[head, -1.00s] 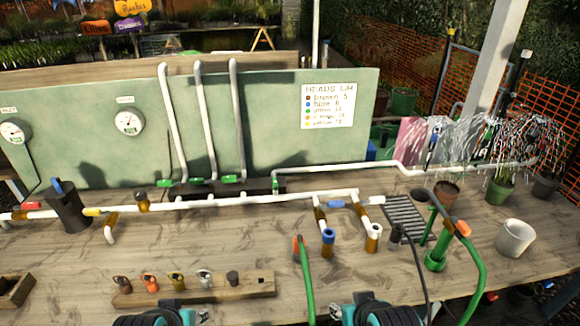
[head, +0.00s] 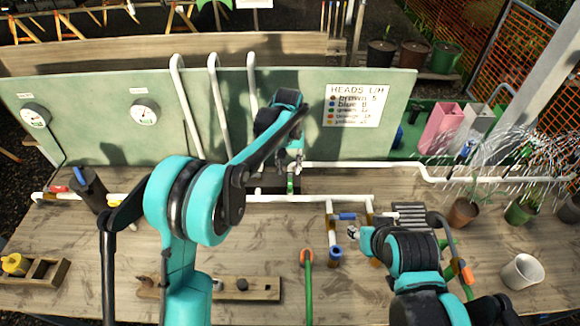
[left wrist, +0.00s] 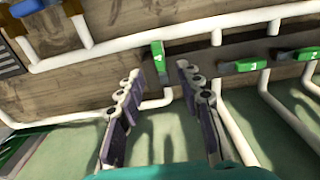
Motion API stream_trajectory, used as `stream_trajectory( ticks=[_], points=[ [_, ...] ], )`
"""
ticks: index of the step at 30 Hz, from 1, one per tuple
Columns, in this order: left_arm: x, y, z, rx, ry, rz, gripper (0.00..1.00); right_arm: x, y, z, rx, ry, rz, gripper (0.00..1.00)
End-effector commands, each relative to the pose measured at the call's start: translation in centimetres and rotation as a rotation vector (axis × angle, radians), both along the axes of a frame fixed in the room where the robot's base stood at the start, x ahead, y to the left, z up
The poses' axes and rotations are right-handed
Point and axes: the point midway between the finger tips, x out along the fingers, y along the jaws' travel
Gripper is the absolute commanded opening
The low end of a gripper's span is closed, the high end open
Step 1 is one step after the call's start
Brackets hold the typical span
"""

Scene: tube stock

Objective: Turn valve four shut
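Valve four's green handle (left wrist: 157,53), marked 4, stands in line with its white pipe in the left wrist view. It also shows in the head view (head: 291,184), below my left gripper (head: 292,162). In the left wrist view, my left gripper (left wrist: 160,76) is open, its two fingers apart, with the handle just beyond and between the tips. Contact cannot be made out. Valve three's green handle (left wrist: 252,64) lies across its pipe to the right. My right gripper (head: 358,236) hangs over the bench near the blue-topped fitting; its finger opening is unclear.
A white main pipe (head: 310,199) runs along the bench, with upright pipes (head: 216,105) against the green panel (head: 75,90). Another green valve handle (left wrist: 297,54) is close on the right. A green hose (head: 308,285) and a white pot (head: 522,272) are nearer the front.

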Motion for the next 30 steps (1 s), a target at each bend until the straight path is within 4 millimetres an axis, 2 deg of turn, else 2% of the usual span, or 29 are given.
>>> stream_trajectory(
  ticks=[5, 15, 20, 28, 30],
  points=[
    [0.3, -0.4, -1.7, 0.003, 0.01, 0.0, 0.36, 0.0, 0.0, -0.1, 0.0, 0.0, 0.0, 0.4],
    [0.3, -0.4, -7.0, 0.003, 0.009, 0.0, 0.36, 0.0, 0.0, -1.0, 0.0, 0.0, 0.0, 0.4],
    [0.3, -0.4, -8.1, 0.002, 0.008, 0.0, 0.36, 0.0, 0.0, -1.2, 0.0, 0.0, 0.0, 0.4],
    [0.3, -0.4, -8.1, 0.002, 0.008, 0.0, 0.36, 0.0, 0.0, -1.1, 0.0, 0.0, 0.0, 0.4],
    [0.3, -0.4, -8.1, 0.002, 0.008, 0.0, 0.18, 0.0, 0.0, -1.1, 0.0, 0.0, 0.0, 0.4]
  ],
)
